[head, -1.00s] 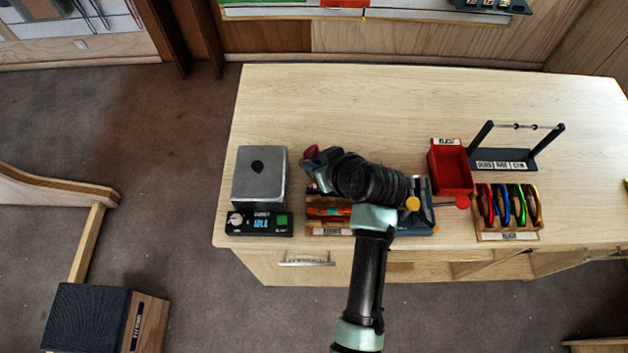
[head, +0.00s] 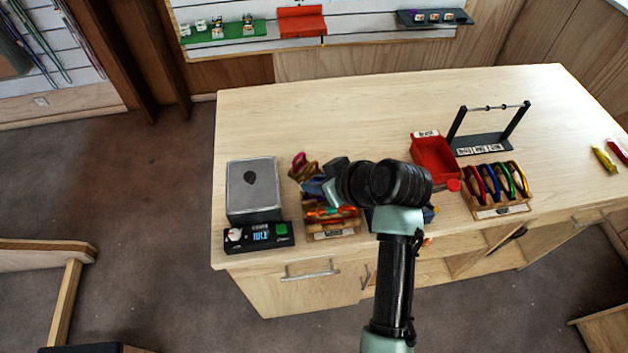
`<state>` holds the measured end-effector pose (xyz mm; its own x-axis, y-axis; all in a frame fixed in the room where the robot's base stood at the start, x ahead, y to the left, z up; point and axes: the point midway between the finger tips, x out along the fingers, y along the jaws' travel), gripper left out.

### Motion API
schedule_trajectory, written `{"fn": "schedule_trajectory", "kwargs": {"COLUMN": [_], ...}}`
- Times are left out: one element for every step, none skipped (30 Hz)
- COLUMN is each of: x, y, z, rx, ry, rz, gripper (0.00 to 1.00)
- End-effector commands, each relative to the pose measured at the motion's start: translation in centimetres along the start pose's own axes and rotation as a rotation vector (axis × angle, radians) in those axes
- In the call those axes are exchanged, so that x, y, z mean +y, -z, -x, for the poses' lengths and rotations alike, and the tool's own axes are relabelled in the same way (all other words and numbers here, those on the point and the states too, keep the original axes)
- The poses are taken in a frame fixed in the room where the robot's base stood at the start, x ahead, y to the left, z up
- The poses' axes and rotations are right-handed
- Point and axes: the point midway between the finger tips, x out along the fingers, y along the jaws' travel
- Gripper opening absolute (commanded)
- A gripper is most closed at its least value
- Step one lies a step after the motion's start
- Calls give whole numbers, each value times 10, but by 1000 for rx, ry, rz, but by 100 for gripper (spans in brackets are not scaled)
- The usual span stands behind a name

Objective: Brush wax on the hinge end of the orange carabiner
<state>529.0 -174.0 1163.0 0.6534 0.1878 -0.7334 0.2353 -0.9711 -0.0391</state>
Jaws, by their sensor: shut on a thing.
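My gripper (head: 322,188) is in the head view at the left end of my dark wrist, low over the wooden tray (head: 334,235). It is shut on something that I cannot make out. Magenta and orange-brown loops (head: 304,167), which look like carabiners, show just behind and left of the gripper. I cannot tell whether they touch it, or which end is the hinge. Orange-red pieces (head: 330,212) lie in the tray, partly hidden by the gripper. No brush or wax can be made out for sure.
A grey box (head: 254,192) and a black display unit (head: 260,236) stand at the left. A red bin (head: 434,157), a black stand (head: 482,145) and a rack of coloured loops (head: 503,211) stand at the right. The back of the table (head: 330,110) is clear.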

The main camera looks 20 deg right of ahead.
Motion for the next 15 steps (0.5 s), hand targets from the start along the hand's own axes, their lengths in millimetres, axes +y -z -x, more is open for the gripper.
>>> {"fn": "schedule_trajectory", "kwargs": {"x": [0, 0, 0, 0, 0, 0, 0, 0, 0, 0, 0, 0, 0, 0, 0], "y": [-8, -10, -13, -14, -15, -16, -16, -17, -16, -16, -16, -16, -16, -16, -16], "z": [-9, -11, -14, -15, -16, -18, -18, -18, -18, -18, -18, -17, -17, -17, -17], "rx": [0, 0, 0, 0, 0, 0, 0, 0, 1, 1, 0, 0, 0, 0, 0], "ry": [1, 1, 1, 1, 1, 1, 0, 0, 0, 0, 0, 0, 0, 0, 0], "rz": [0, 0, 0, 0, 0, 0, 0, 0, 1, 1, 1, 1, 0, 0, 0], "gripper": [0, 0, 0, 0, 0, 0, 0, 0, 0, 0, 0, 0, 0, 0, 0]}}
